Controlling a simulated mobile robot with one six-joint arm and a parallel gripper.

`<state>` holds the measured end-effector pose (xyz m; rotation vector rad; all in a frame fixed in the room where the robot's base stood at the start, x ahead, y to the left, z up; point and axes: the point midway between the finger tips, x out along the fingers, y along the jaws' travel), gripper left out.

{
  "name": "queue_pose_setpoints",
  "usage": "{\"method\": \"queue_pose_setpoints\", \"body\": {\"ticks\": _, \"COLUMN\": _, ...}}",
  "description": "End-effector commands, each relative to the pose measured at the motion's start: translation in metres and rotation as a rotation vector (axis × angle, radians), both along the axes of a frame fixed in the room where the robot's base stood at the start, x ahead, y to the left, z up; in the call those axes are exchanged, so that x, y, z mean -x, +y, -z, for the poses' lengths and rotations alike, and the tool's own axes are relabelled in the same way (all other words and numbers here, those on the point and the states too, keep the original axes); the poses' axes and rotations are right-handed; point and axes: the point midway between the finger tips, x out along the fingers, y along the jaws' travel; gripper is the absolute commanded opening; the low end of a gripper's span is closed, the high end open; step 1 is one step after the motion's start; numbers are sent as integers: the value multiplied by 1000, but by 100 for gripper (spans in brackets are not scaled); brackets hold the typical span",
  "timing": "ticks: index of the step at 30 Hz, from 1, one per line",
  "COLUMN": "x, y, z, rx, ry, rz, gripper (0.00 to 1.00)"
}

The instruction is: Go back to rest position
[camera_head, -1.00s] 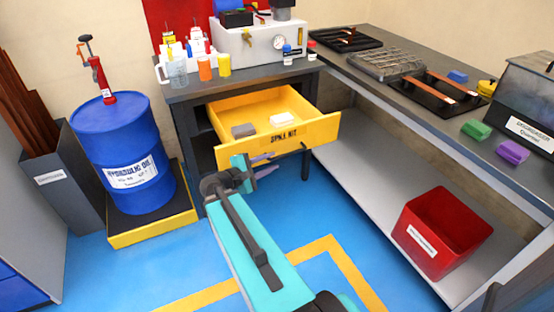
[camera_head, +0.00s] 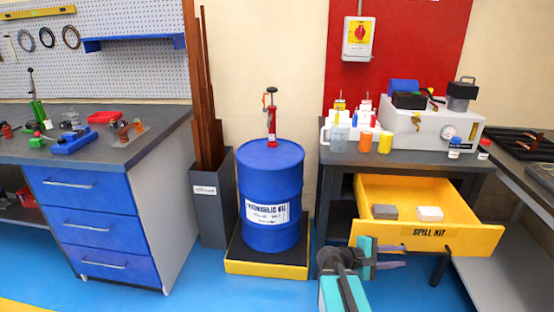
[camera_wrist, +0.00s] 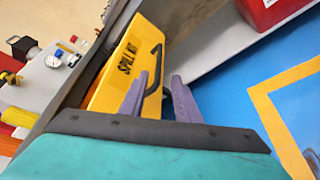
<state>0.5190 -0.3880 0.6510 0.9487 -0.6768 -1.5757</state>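My gripper (camera_head: 403,256) is in front of the yellow spill kit drawer (camera_head: 480,241) in the head view. Its two purple fingers are apart in the wrist view (camera_wrist: 160,75), with nothing seen held between them. The drawer stands pulled open, with a grey block (camera_head: 384,211) and a white block (camera_head: 429,213) inside. Its dark handle (camera_wrist: 155,68) shows beyond the fingers in the wrist view; contact cannot be told.
A blue oil drum (camera_head: 268,180) stands on a yellow-edged pallet (camera_head: 265,268) left of the drawer. A workbench with blue drawers (camera_head: 95,230) is at the left. A red bin (camera_wrist: 268,10) sits beyond the gripper. Blue floor is open in front.

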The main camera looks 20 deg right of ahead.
Motion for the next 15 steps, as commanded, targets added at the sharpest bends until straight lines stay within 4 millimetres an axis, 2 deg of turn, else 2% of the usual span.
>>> {"method": "queue_pose_setpoints", "body": {"ticks": 4, "x": 1, "y": 9, "z": 22, "rx": -49, "ry": -7, "rz": 1, "gripper": 29}}
{"method": "queue_pose_setpoints", "body": {"ticks": 7, "x": 3, "y": 22, "z": 51, "rx": -117, "ry": -16, "rz": 5, "gripper": 29}}
{"method": "queue_pose_setpoints", "body": {"ticks": 11, "x": 11, "y": 49, "z": 102, "rx": -240, "ry": -30, "rz": 24, "gripper": 29}}
{"method": "queue_pose_setpoints", "body": {"ticks": 15, "x": 24, "y": 86, "z": 161, "rx": -388, "ry": -46, "rz": 56, "gripper": 29}}
